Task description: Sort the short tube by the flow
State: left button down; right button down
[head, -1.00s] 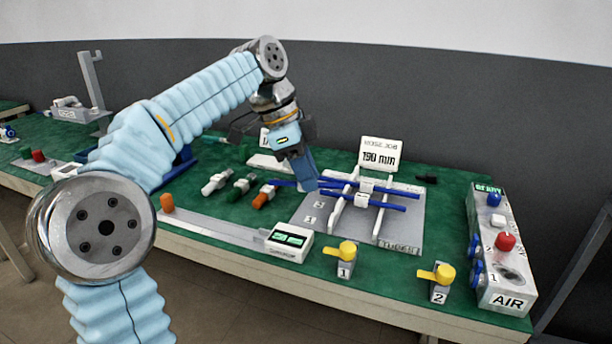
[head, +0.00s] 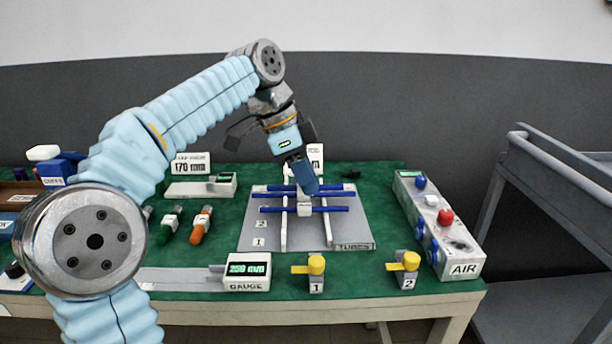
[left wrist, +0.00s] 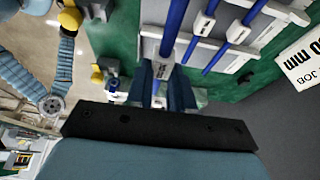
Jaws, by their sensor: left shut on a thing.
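Several blue tubes lie across white rails on a grey board (head: 355,230) marked TUBES. My left gripper (head: 306,188) comes down over them and is shut on the front tube (head: 335,209), by its white tag (head: 304,210). The left wrist view shows this tube (left wrist: 172,28) between the jaws (left wrist: 162,88), its tag (left wrist: 163,70) at the fingers. The other tubes (left wrist: 205,25) lie beside it, also with white tags. In the head view my gripper hides part of the tubes behind. I cannot tell whether the held tube is lifted. My right gripper is out of view.
A gauge (head: 248,272) reading 250 mm and yellow-topped valves 1 (head: 316,265) and 2 (head: 408,262) stand along the front edge. An AIR box (head: 437,225) is at the right. Green (head: 168,225) and orange (head: 201,226) fittings lie left. A 170 mm sign (head: 190,164) stands behind them.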

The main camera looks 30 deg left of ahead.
pick_arm(q)
notch_tip(320, 180, down, 7)
jog(key=b, duration=0.5)
jog(key=shift+f+b, duration=0.2)
jog(key=shift+b, duration=0.2)
jog(key=shift+f+b, duration=0.35)
jog(key=shift+f, duration=0.2)
jog(key=c, duration=0.9)
grip_release()
jog(key=p+v, duration=0.4)
jog(key=v, duration=0.9)
jog(key=shift+d+r, duration=0.1)
jog(key=shift+r, duration=0.4)
jog(key=shift+s, duration=0.1)
